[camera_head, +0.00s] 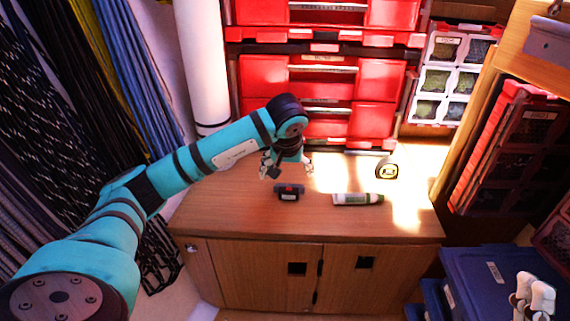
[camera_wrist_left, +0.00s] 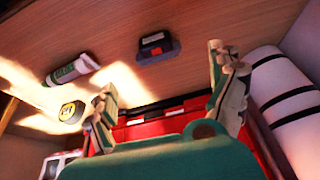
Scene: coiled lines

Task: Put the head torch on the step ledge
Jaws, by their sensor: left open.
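A small dark grey block with a red-orange band and a pale label, which looks like the head torch (camera_head: 289,191), lies on the wooden top (camera_head: 235,205) of a low cupboard. It also shows in the left wrist view (camera_wrist_left: 157,48), beyond the fingertips and between their lines. My left gripper (camera_head: 287,168) is open and empty, above and just behind the torch, apart from it. Its spread fingers show in the left wrist view (camera_wrist_left: 163,75). I cannot tell any step ledge apart from this wooden top. Pale fingers, apparently my right gripper (camera_head: 534,294), show at the lower right; their opening is unclear.
A white-and-green tube (camera_head: 358,199) lies right of the torch, with a yellow-black tape measure (camera_head: 386,171) behind it. Red drawers (camera_head: 375,78) and a white roll (camera_head: 203,65) stand at the back. Blue crates (camera_head: 492,272) are at lower right. The top's left part is bare.

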